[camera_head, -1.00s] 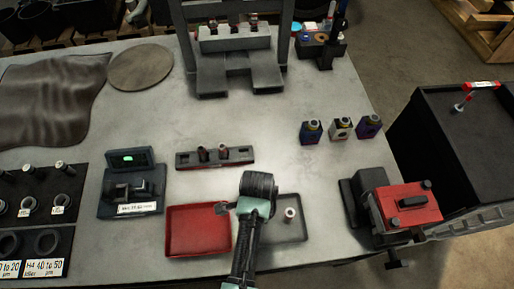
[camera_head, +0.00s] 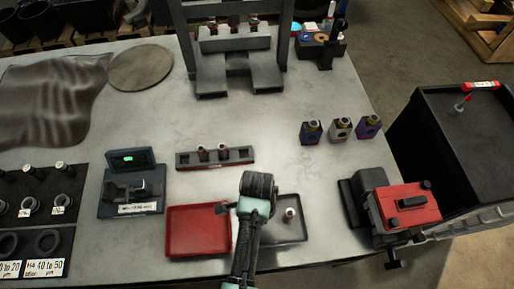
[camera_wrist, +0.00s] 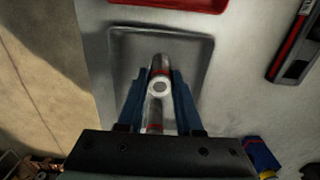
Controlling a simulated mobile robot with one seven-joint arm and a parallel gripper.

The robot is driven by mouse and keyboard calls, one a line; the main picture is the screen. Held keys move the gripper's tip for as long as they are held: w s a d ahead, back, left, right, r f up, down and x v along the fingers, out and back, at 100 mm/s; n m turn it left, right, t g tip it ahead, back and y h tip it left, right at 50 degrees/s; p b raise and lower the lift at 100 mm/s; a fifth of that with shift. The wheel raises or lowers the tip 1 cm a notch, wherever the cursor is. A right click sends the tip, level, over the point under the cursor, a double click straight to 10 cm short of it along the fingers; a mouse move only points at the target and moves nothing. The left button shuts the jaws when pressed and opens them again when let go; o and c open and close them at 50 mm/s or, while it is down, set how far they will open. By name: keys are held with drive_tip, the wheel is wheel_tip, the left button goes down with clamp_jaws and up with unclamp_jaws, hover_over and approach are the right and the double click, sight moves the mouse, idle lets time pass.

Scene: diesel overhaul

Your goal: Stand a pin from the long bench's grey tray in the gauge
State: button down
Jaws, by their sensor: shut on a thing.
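My gripper (camera_wrist: 160,100) is shut on a metal pin (camera_wrist: 160,87) between its blue fingers, over the grey tray (camera_wrist: 192,45) in the wrist view. My arm hides the fingers and the tray's left part there. The gauge (camera_head: 130,190), dark with a lit green display, stands left of the red tray.
The red tray (camera_head: 190,248) is empty beside the grey one. A dark rack (camera_head: 240,156) with two pins stands behind them. The bench middle is clear.

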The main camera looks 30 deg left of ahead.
drive_tip(key=shift+r+p, duration=2.5)
drive_tip(key=shift+r, duration=0.1)
